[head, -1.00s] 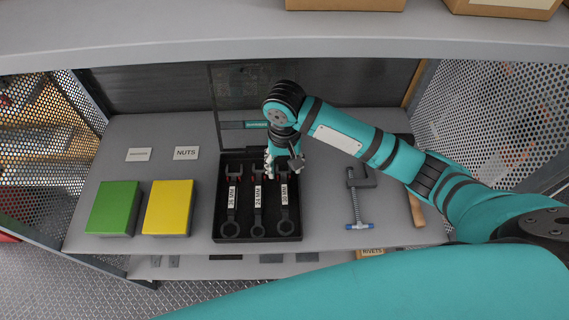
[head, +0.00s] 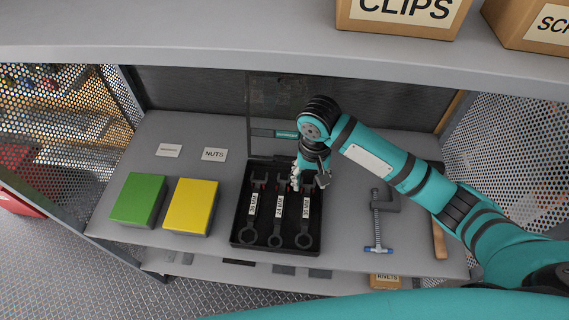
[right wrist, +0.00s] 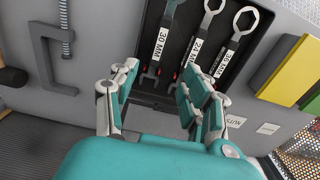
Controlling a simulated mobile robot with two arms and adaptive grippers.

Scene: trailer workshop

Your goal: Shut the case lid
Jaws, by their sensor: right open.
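The black case (head: 236,235) lies open on the grey shelf and holds three dark wrenches labelled in mm. Its see-through lid (head: 268,98), with a teal label strip, stands up at the case's back edge. My right gripper (head: 309,182) is open over the back right part of the case, in front of the lid. In the right wrist view, my right gripper's open fingers (right wrist: 159,82) are spread at the case's back side, with the wrenches (right wrist: 204,35) beyond. Nothing is between the fingertips. I cannot make out the lid clearly there. My left gripper is not in view.
A green box (head: 138,198) and a yellow box (head: 191,205) stand left of the case. A clamp (head: 378,220) lies right of it, under my right arm. An upper shelf (head: 200,35) with cardboard boxes (head: 400,17) overhangs the back. Perforated panels (head: 510,165) close the sides.

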